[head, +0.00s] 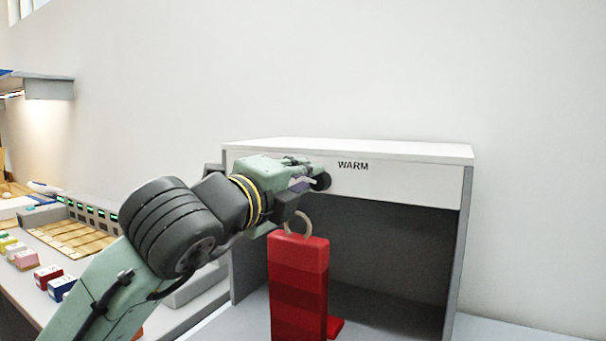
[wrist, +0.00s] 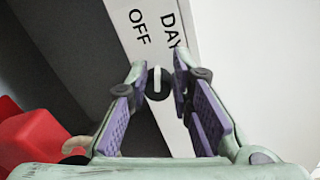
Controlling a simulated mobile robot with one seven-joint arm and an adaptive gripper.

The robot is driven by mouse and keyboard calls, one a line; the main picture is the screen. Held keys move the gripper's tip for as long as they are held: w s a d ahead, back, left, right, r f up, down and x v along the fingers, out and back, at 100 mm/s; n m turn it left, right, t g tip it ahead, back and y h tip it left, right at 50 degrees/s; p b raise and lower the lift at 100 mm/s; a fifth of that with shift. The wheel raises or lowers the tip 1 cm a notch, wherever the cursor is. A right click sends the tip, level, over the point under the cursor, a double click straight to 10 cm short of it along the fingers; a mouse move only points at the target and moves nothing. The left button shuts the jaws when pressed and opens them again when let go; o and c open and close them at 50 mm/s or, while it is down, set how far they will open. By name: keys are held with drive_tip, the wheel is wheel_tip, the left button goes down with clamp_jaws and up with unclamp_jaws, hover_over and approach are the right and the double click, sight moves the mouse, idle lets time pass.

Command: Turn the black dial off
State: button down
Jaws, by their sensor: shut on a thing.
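The black dial (wrist: 158,88) sits on the white front panel (wrist: 133,18) of a light booth. A pale pointer mark on it runs roughly up and down in the wrist view, below the printed words OFF and DAY. I cannot tell exactly which word it points at. My gripper (wrist: 160,76) has its purple-padded fingers on both sides of the dial and is shut on it. In the head view the dial (head: 323,181) shows at the tip of my gripper (head: 312,178), left of the word WARM. The rest of the dial's labels are hidden there.
A tall red banded block (head: 300,285) stands just below my gripper, with a pale ring (head: 298,222) at its top. The booth's interior (head: 390,245) is dark. A counter at left holds small coloured blocks and a tray of tan tiles (head: 75,238).

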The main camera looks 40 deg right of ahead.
drive_tip(key=shift+f+n, duration=0.45)
drive_tip(key=shift+n, duration=0.55)
drive_tip(key=shift+f, duration=0.1)
drive_tip(key=c, duration=1.3)
unclamp_jaws()
drive_tip(key=shift+r, duration=0.2)
wheel_tip(320, 180, up, 10)
drive_tip(key=shift+c, duration=0.2)
